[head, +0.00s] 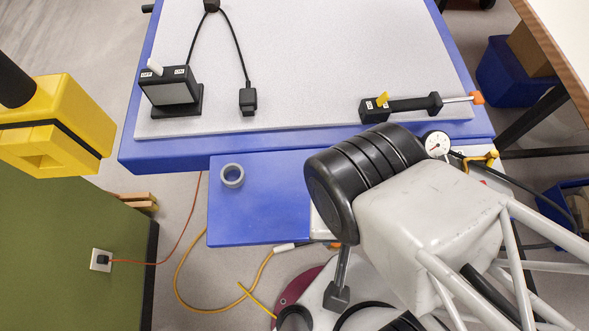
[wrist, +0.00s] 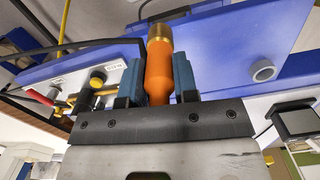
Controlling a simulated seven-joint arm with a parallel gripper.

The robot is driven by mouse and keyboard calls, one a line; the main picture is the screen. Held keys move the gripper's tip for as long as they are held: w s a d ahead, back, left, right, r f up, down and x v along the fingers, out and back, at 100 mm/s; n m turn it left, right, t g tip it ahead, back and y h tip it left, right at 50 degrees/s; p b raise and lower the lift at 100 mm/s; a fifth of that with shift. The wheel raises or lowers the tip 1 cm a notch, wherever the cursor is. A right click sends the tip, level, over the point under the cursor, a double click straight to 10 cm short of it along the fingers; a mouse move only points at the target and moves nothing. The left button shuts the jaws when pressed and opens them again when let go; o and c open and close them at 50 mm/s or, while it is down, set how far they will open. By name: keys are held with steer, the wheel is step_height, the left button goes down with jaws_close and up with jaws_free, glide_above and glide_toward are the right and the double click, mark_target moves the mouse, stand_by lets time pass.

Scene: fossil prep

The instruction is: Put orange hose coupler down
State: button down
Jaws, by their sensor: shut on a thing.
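The orange hose coupler (wrist: 159,76) shows in the wrist view as an orange body with a brass-coloured end pointing away from my gripper. My gripper (wrist: 158,62) is shut on it, with a blue pad against each side. The brass end overlaps the blue surface behind it in the picture; I cannot tell whether it touches. In the head view my arm hides the gripper, and I cannot make out the coupler there.
A grey ring (head: 232,175) lies on the lower blue shelf (head: 260,214), with bare space around it. A round dial gauge (head: 437,144) is beside my arm. The pale worktop (head: 310,62) holds a switch box (head: 170,90) and a black tool (head: 410,104).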

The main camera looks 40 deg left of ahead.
steer(key=shift+a, duration=0.15)
steer(key=w+a, duration=0.3)
steer(key=a, duration=0.4)
steer(key=w+a+f, duration=0.1)
steer(key=w+a, duration=0.2)
steer(key=a, duration=0.4)
steer(key=shift+w+a+f, duration=0.2)
steer(key=shift+f, duration=0.05)
steer(key=shift+f, duration=0.1)
stand_by(0.4)
steer(key=shift+f, duration=1.65)
steer(key=shift+f, duration=0.15)
steer(key=c, duration=0.9)
jaws_free()
steer(key=r, duration=1.2)
steer(key=shift+w+a+r, duration=0.15)
steer(key=shift+w, duration=0.05)
steer(key=shift+w, duration=0.1)
